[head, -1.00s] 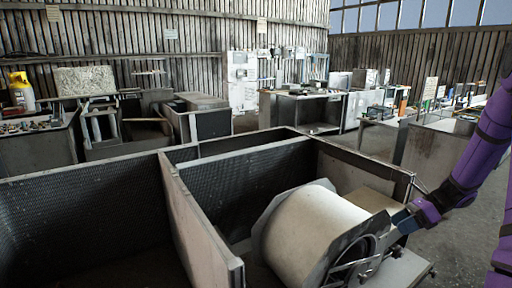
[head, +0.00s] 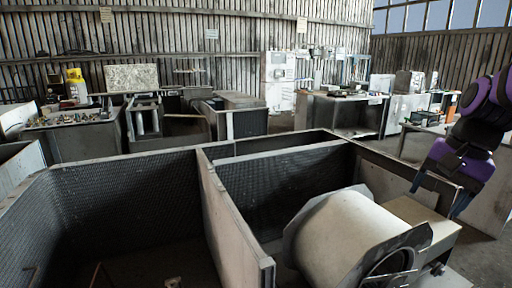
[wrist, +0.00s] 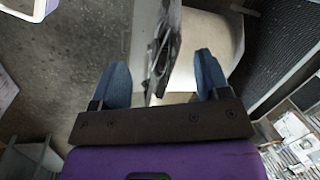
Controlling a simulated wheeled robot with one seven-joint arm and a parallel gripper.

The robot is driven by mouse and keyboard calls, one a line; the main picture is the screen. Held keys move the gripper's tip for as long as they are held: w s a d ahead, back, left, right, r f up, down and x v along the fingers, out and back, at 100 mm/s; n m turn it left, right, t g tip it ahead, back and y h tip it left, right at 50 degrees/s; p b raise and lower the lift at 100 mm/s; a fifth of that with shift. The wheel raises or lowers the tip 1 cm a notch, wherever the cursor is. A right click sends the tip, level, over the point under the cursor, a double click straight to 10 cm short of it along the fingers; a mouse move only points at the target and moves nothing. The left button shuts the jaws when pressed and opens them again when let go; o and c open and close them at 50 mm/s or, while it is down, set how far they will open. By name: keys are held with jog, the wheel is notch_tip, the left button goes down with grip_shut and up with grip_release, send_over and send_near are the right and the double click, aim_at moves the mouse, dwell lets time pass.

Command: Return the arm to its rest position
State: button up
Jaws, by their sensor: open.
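My purple gripper (head: 438,198) is at the right of the head view, raised beside the blower housing and pointing down. Its two blue fingers are spread with nothing held between them; they also show in the wrist view (wrist: 160,78). The blower housing (head: 345,235), a cream drum with grey end plates, lies in the right-hand bay, below and left of my gripper. In the wrist view the housing (wrist: 205,40) shows beyond the fingers, apart from them as far as I can tell. Its lower end is cut off in the head view.
A grey divider panel (head: 230,225) and dark mesh-lined walls (head: 130,200) form open bays in front of me. Cluttered workbenches (head: 340,112) stand farther back, with a yellow bottle (head: 77,85) at left. Bare floor shows in the wrist view (wrist: 60,85).

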jog(key=s+a+r+n+t+h, duration=0.1)
jog(key=s+a+r+n+t, duration=0.1)
jog(key=s+n, duration=0.2)
jog(key=s+a+r+n+t+h, duration=0.1)
jog(key=s+a+r+n+t, duration=0.1)
jog(key=s, duration=0.5)
jog(key=r+n, duration=0.1)
jog(key=n, duration=0.1)
jog(key=shift+n+h, duration=0.3)
jog(key=shift+n, duration=0.1)
jog(key=shift+w, duration=0.1)
